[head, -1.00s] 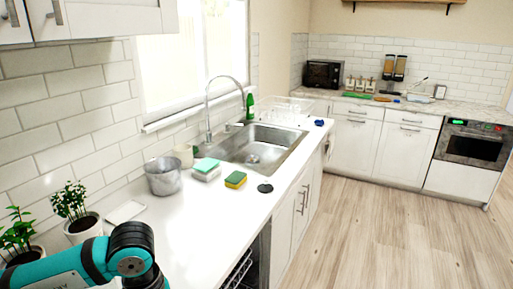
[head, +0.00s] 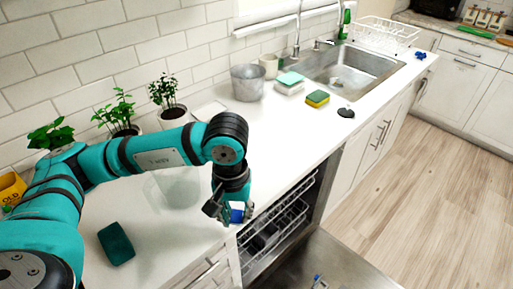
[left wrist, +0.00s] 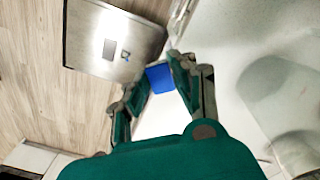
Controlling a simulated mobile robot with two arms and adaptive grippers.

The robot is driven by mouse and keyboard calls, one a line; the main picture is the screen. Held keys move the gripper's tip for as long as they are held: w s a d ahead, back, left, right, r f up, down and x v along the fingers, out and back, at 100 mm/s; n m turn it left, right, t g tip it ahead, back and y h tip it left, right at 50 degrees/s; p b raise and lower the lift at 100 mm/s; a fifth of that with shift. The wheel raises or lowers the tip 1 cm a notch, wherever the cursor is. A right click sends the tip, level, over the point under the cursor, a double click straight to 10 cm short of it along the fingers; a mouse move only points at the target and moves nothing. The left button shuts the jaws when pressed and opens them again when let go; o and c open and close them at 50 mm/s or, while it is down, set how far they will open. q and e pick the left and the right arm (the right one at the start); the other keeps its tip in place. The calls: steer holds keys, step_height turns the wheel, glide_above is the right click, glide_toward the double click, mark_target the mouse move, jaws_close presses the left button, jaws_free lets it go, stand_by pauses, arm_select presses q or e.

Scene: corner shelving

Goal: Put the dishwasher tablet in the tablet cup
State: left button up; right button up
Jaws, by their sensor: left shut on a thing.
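My left gripper (head: 229,207) is at the counter's front edge, above the open dishwasher side. It is shut on the dishwasher tablet (head: 238,214), a small blue and white block. In the left wrist view the tablet's blue face (left wrist: 160,77) shows between the fingertips. The dishwasher door (head: 335,268) is folded down flat, below and to the right of the gripper. A small fitting on it, which looks like the tablet cup (head: 319,282), shows at the bottom edge of the head view. It also shows in the left wrist view (left wrist: 125,57). My right gripper is out of view.
Dishwasher racks (head: 280,232) stand inside the opening. A clear container (head: 178,187) is on the counter behind my arm, with a dark green block (head: 116,243) in front. A metal pot (head: 247,83), sponges (head: 317,98) and a sink (head: 345,68) lie farther back.

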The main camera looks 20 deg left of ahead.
arm_select(q)
steer(key=a+n, duration=0.1)
steer(key=n, duration=0.3)
steer(key=a+f+n, duration=0.1)
steer(key=n, duration=0.2)
steer(key=shift+w+a, duration=0.2)
steer(key=shift+a, duration=0.1)
steer(key=a+n, duration=0.1)
steer(key=n, duration=0.1)
steer(key=shift+n, duration=0.6)
steer(key=w+a+p, duration=0.1)
steer(key=w+a, duration=0.1)
steer(key=w, duration=0.2)
steer(key=w+a+f+p, duration=0.1)
steer(key=w+a+p, duration=0.1)
steer(key=w, duration=0.3)
steer(key=w+a+p, duration=0.2)
steer(key=w+a, duration=0.2)
steer(key=shift+w+a+f, duration=0.15)
steer(key=shift+w+f, duration=0.1)
steer(key=shift+w+a+f, duration=0.1)
steer(key=shift+w, duration=0.05)
step_height(320, 180, down, 3)
steer(key=shift+r+p, duration=0.15)
steer(key=shift+p, duration=0.85)
steer(key=shift+f, duration=0.35)
steer(key=shift+f, duration=0.15)
